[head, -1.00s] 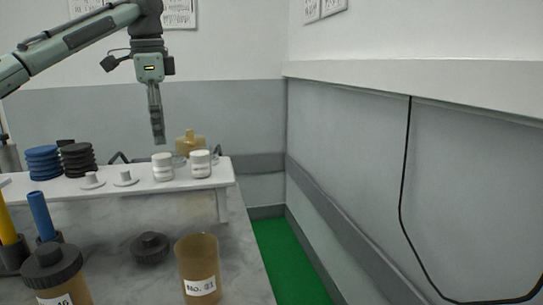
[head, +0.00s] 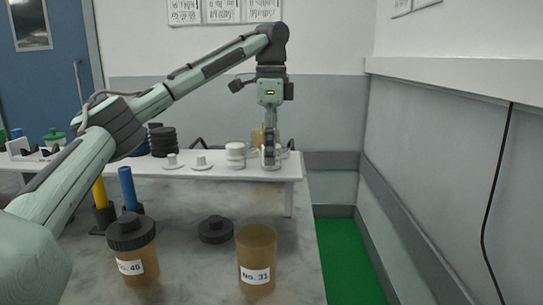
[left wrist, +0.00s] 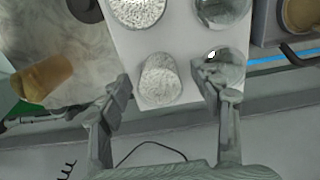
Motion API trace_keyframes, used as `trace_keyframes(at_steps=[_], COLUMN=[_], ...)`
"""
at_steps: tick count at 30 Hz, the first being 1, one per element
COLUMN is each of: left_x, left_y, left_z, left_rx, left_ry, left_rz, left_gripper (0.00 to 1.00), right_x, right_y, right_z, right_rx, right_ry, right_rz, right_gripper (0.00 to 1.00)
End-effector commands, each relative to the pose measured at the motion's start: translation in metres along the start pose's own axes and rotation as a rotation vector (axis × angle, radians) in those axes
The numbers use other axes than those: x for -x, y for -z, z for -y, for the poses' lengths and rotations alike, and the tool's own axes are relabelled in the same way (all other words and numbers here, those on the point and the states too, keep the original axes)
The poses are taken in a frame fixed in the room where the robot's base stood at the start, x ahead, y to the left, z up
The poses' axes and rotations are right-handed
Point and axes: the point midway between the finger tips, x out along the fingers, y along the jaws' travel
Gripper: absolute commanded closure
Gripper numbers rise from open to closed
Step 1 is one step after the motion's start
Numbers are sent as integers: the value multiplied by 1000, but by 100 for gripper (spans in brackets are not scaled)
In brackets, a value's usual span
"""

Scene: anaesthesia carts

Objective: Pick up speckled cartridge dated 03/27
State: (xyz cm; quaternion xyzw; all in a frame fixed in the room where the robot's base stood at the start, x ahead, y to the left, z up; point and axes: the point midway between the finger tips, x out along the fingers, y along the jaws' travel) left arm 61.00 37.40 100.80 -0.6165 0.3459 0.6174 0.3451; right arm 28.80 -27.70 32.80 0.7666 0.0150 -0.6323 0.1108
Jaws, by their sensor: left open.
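Two white speckled cartridges stand on the white raised shelf (head: 220,172). The left one (head: 235,155) shows in the head view; my left gripper (head: 270,158) hides most or all of the right one. In the left wrist view, one speckled cartridge (left wrist: 160,80) is between the spread fingers of my left gripper (left wrist: 170,92), with gaps on both sides. The other speckled cartridge (left wrist: 137,12) is at the top edge. I can read no date on either. My left gripper is open, pointing down at shelf height. My right gripper is not in view.
Clear glass domes (left wrist: 222,66) stand close beside the cartridges, one near a finger. Amber jars (head: 257,262) stand on the marbled top in front. A wall is at right.

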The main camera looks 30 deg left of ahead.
Motion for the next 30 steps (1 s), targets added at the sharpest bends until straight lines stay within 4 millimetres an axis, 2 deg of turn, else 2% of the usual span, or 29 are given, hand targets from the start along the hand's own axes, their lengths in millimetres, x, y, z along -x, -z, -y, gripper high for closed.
trace_keyframes(at_steps=[8,11,22,30], left_x=[-3,-3,-3,-2], left_y=[0,0,0,0], left_z=[0,0,0,0], left_rx=[1,1,0,0], left_ry=[1,1,1,2], left_rz=[-1,-1,-1,-1], left_gripper=[36,46,92,93], right_x=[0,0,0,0], right_y=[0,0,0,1], right_z=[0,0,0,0], right_rx=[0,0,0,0], right_ry=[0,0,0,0], right_rz=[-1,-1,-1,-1], right_gripper=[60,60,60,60])
